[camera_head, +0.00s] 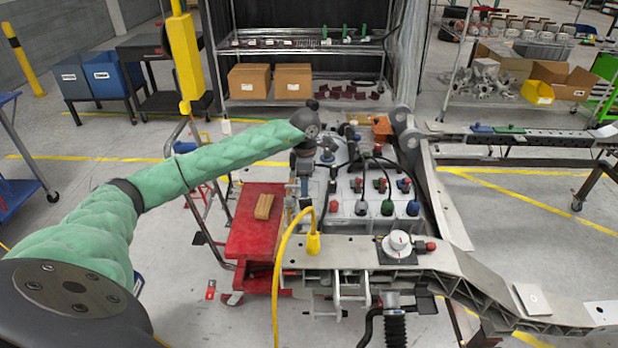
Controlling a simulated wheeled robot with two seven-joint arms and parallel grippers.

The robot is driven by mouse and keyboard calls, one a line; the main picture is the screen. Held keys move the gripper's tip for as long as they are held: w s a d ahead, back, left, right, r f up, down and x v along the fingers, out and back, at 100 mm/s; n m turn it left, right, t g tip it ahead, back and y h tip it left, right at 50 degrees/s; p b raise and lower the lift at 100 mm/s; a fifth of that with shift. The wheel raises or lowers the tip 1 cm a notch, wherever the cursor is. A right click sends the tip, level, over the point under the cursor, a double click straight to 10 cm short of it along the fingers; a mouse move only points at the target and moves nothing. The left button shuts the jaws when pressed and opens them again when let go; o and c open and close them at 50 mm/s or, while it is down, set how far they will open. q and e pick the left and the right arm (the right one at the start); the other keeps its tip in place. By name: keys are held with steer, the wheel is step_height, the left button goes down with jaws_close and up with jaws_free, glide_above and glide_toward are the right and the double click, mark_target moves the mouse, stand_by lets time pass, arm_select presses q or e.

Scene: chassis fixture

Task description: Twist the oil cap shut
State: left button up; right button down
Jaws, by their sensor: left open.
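My left gripper (304,190) points down from the end of my green-sleeved arm, above the left edge of the white battery-like box. It is open, small and partly lost against the clutter, and I see nothing between its fingers. A round white cap (396,241) sits on a dark square base on the grey chassis rail (352,253), apart from the gripper, lower and to the right. It looks most like the oil cap, but I cannot tell how tightly it is seated. My right gripper is out of view.
The white box (345,208) carries several coloured plugs and black cables. A yellow connector (313,243) with a looping yellow cable stands on the rail left of the white cap. A red cart (255,225) holds a wooden block (264,206).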

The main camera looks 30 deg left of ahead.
mark_target(306, 200)
arm_select(q)
step_height(306, 200, down, 2)
steer(key=shift+s+d+f, duration=0.1)
steer(key=shift+s, duration=0.05)
step_height(306, 200, down, 4)
steer(key=shift+f+b, duration=0.15)
steer(key=shift+b, duration=0.45)
steer(key=shift+f, duration=0.4)
steer(key=shift+c, duration=0.9)
steer(key=c, duration=0.7)
steer(key=shift+c, duration=0.6)
steer(key=o, duration=0.4)
steer(key=shift+c, duration=0.2)
steer(key=c, duration=0.6)
steer(key=shift+f+m+b, duration=0.1)
steer(key=shift+m+b, duration=0.2)
steer(key=shift+b, duration=0.2)
steer(key=shift+m+b, duration=1.6)
steer(key=shift+m, duration=0.1)
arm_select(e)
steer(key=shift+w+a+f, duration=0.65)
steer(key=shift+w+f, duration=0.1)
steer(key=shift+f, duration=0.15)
